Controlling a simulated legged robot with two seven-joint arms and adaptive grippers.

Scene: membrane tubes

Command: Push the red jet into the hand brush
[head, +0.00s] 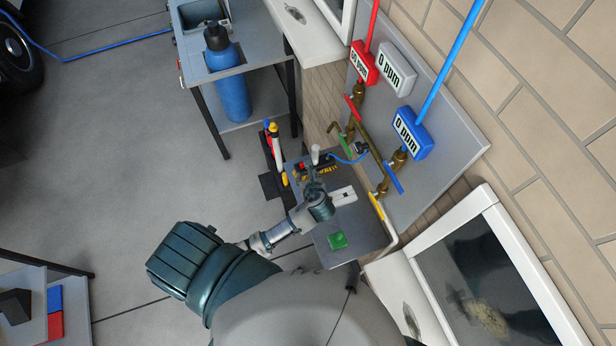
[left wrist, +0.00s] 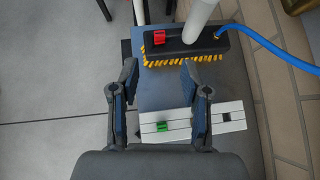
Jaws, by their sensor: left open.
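The hand brush (left wrist: 187,47) is a black block with yellow bristles, lying at the far end of the grey tabletop; it shows partly in the head view (head: 329,170). The red jet (left wrist: 159,37), a small red block, sits on the brush's top left of the white handle (left wrist: 201,20). I cannot tell how deeply it is seated. My left gripper (left wrist: 160,75) is open and empty, its fingertips short of the brush in the wrist view, roughly in line with the red jet. In the head view the gripper (head: 314,178) covers part of the brush.
A white holder (left wrist: 232,112) with a dark square slot and a green piece (left wrist: 163,127) lies below the fingers. A green block (head: 337,240) sits on the near tabletop. A blue hose (left wrist: 266,42) leaves the brush. A panel with pipes (head: 440,150) stands right; a blue bottle (head: 231,85) stands left.

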